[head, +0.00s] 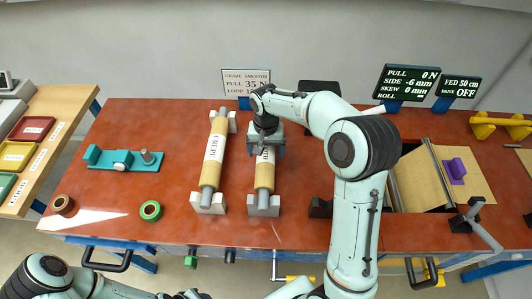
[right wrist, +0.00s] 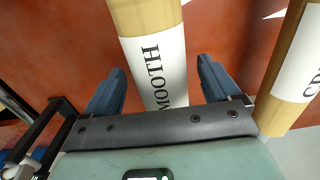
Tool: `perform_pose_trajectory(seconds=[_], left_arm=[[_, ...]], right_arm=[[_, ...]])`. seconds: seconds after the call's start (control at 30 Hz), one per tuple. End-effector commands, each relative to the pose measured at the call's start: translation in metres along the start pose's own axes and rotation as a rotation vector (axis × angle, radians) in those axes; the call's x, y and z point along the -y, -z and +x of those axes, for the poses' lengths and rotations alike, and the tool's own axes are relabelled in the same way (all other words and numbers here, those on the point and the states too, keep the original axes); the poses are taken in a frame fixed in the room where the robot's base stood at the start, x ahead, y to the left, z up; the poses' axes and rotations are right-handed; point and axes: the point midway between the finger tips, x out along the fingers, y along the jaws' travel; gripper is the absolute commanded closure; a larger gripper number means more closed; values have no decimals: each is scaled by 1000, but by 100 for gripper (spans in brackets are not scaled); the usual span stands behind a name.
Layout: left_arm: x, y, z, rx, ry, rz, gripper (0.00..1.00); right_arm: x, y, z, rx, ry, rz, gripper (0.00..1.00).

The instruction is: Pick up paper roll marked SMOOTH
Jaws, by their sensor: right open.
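The paper roll marked SMOOTH (head: 264,177) lies on a grey shaft across two light stands on the red bench, right of the roll marked CREPE (head: 215,145). My right gripper (head: 266,151) is over the SMOOTH roll and hides its upper part. In the right wrist view the SMOOTH roll (right wrist: 155,62), with "MOOTH" readable on its white label, lies between the open blue fingers of my right gripper (right wrist: 161,68). Gaps show on both sides of it. Only links of my left arm show at the bottom left; its gripper is not clearly seen.
The CREPE roll (right wrist: 290,75) is close beside the right-hand finger in the wrist view. A teal fixture (head: 122,160), brown tape (head: 62,204) and green tape (head: 150,210) are on the left bench. A machine with a tan sheet (head: 422,178) stands right.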

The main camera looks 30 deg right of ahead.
Motion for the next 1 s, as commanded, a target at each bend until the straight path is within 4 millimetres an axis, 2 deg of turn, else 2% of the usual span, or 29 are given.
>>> perform_pose_trajectory(seconds=[0.1,0.3,0.37,0.4,0.57,0.6,0.87,1.0], left_arm=[[0,0,0,1,0,0,57],[0,0,0,0,0,0,57],[0,0,0,0,0,0,57],[0,0,0,0,0,0,57],[0,0,0,0,0,0,57],[0,0,0,0,0,0,57],[0,0,0,0,0,0,57],[0,1,-1,-1,0,0,57]], right_arm=[[0,0,8,0,0,0,10],[0,0,8,-1,1,0,10],[0,0,8,-1,1,0,27],[0,0,7,-1,1,0,40],[0,0,7,-1,1,0,92],[1,0,6,-4,2,0,97],[1,1,4,-5,3,0,97],[1,1,-4,-6,4,0,97]])
